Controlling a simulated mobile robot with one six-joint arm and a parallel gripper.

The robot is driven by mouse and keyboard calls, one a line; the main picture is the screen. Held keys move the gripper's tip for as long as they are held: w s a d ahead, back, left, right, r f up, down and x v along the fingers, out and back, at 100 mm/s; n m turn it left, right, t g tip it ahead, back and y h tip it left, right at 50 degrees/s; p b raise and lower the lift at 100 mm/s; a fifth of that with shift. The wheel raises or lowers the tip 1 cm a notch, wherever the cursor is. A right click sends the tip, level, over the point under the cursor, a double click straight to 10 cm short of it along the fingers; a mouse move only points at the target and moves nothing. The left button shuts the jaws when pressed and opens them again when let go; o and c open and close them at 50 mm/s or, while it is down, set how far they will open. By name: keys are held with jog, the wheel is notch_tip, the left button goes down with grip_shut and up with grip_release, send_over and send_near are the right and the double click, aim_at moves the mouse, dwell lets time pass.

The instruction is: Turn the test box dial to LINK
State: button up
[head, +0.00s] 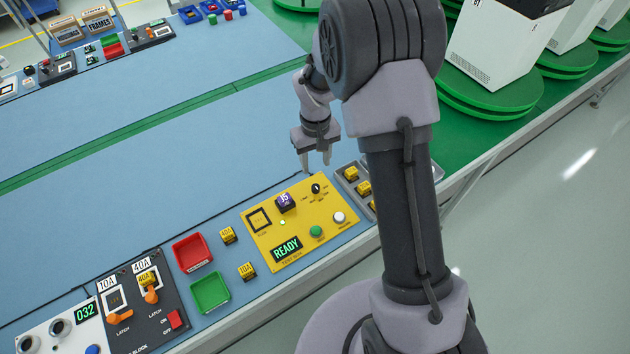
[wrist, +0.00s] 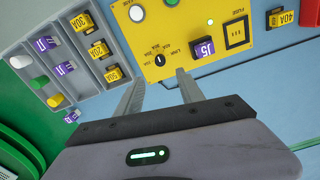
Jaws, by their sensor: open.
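The yellow test box (head: 262,240) lies on the blue bench top, with a lit READY display (head: 287,248). Its small black dial (head: 316,188) is at the box's upper right, and it also shows in the wrist view (wrist: 160,60). Printed marks surround the dial, LINK among them; I cannot tell for sure which one the pointer faces. My gripper (head: 316,167) is open and empty just above and beyond the dial. In the wrist view its two fingers (wrist: 160,80) point toward the dial, one on each side in the picture, apparently not touching it.
A grey parts tray (wrist: 100,68) with fuses and coloured pieces adjoins the box. Loose yellow fuses (head: 247,271), a red bin (head: 192,253) and a green bin (head: 210,292) stand left.

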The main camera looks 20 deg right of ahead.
aim_at(316, 187)
notch_tip(316, 187, down, 12)
jog(key=b, duration=0.3)
jog(key=shift+r, duration=0.15)
jog(key=shift+c, duration=0.5)
jog(key=shift+s, duration=0.1)
grip_shut()
